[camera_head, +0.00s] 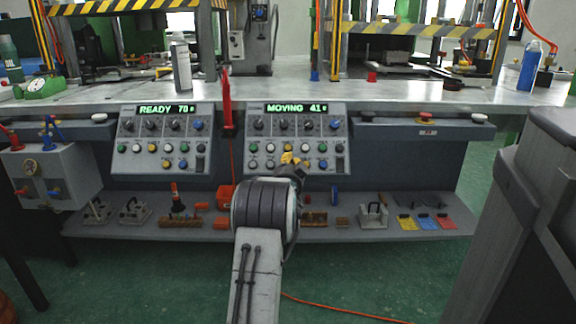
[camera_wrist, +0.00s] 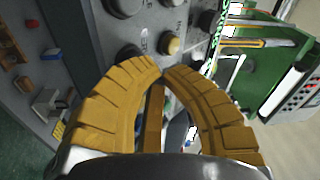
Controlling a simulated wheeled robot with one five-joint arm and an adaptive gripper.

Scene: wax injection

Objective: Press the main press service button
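The right control panel (camera_head: 297,135) has a green display reading "MOVING 41" above rows of knobs and round buttons. The left control panel (camera_head: 161,140) reads "READY 70". Button labels are too small to read, so I cannot tell which button is the service one. My gripper (camera_head: 290,158) is in front of the right panel's lower buttons and hides some of them. In the wrist view its yellow fingers (camera_wrist: 162,71) curve together with tips meeting and nothing visible between them.
A grey shelf (camera_head: 390,222) below holds several small tools and coloured tags. A red upright lever (camera_head: 226,100) stands between the panels. The worktop (camera_head: 300,93) carries a spray can (camera_head: 181,62).

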